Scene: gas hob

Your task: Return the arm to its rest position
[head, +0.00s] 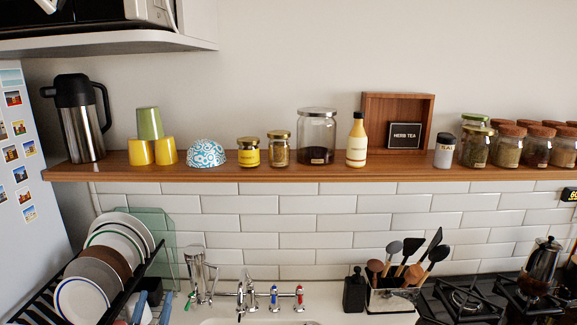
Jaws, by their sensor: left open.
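My right gripper does not show.
A utensil holder (391,297) and gas hob (470,303) are further right. The wooden shelf (215,174) above carries jars and cups.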

